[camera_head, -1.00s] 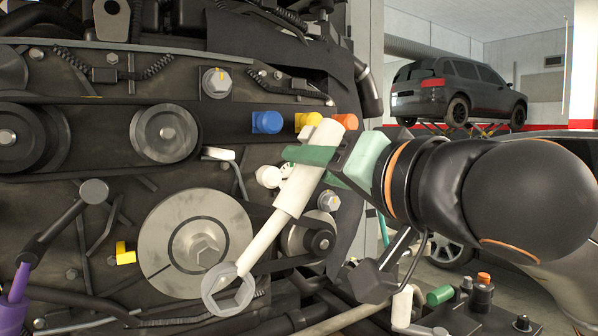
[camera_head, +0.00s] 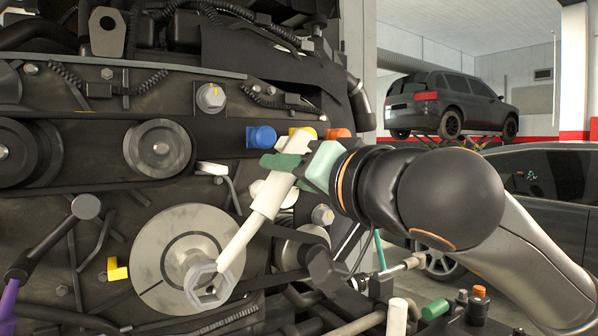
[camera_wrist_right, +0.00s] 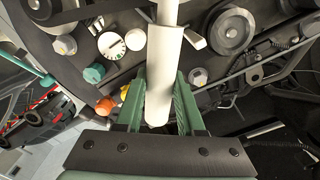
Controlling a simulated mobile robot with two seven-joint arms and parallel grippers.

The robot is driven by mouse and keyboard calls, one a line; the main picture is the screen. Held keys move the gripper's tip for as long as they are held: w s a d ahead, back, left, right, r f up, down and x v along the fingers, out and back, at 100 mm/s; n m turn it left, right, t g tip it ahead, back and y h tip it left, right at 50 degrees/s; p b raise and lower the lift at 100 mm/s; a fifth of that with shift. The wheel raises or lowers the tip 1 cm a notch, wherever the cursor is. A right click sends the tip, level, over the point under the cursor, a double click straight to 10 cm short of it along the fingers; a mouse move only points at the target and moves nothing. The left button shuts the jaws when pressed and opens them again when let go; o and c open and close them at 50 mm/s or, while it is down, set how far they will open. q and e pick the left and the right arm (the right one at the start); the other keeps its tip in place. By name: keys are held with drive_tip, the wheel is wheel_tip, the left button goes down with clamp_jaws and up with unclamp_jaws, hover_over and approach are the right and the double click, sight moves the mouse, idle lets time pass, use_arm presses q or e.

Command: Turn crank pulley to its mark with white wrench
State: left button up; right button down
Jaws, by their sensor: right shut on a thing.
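The crank pulley (camera_head: 155,245) is a large grey disc with a hex bolt at its centre, low on the engine front. A yellow pointer mark (camera_head: 118,270) sits just left of its rim. My right gripper (camera_head: 292,160) is shut on the handle of the white wrench (camera_head: 263,205); the handle also runs between the green fingers in the right wrist view (camera_wrist_right: 162,70). The wrench slants down left, and its grey ring end overlaps the lower part of the pulley bolt. I cannot tell whether the ring is seated around it. My left gripper is out of view.
Blue (camera_head: 261,136) and orange (camera_head: 338,133) caps stand close behind the gripper. A smaller pulley (camera_head: 158,148) and belts lie above the crank pulley. A purple-handled tool (camera_head: 9,302) is at lower left. Hoses and bottles crowd the lower right.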

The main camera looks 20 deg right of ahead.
drive_tip(key=shift+w+a, duration=0.15)
drive_tip(key=shift+w, duration=0.35)
drive_tip(key=shift+x, duration=1.65)
drive_tip(key=c, duration=1.1)
unclamp_jaws()
clamp_jaws()
